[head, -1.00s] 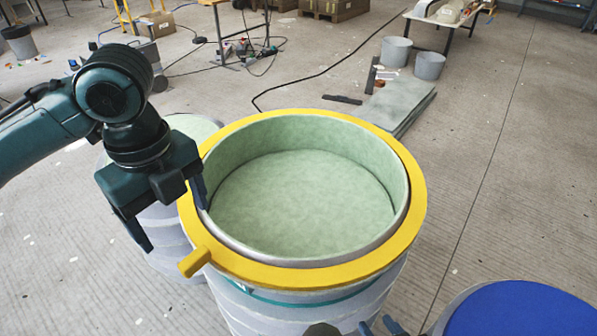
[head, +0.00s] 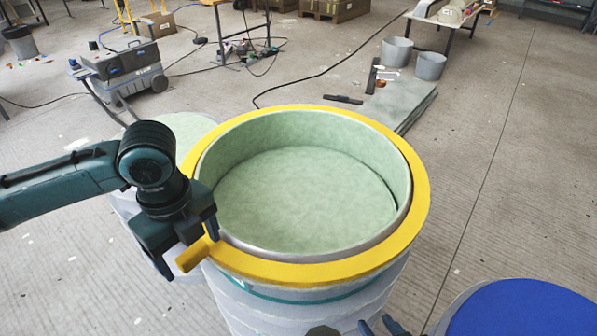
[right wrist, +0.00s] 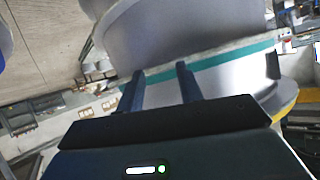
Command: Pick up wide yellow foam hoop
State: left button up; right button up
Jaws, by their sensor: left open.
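The wide yellow foam hoop (head: 421,205) lies flat around the rim of a large round mould with a pale green inside (head: 305,195). A short yellow tab (head: 192,257) sticks out from its front left. My left gripper (head: 187,246) is open and points down at the tab, one finger on each side of it in the picture; I cannot tell whether they touch it. My right gripper (right wrist: 159,70) has its fingers apart with nothing seen between them, beside the mould's outer wall. Only its finger ends (head: 383,326) show at the bottom of the head view.
A second pale round mould (head: 190,127) stands close behind my left arm. A drum with a blue top (head: 520,310) is at the lower right. Two grey buckets (head: 430,66) and flat grey sheets (head: 400,105) lie beyond.

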pick_arm(q)
jog(key=shift+c, duration=0.2)
jog(key=c, duration=1)
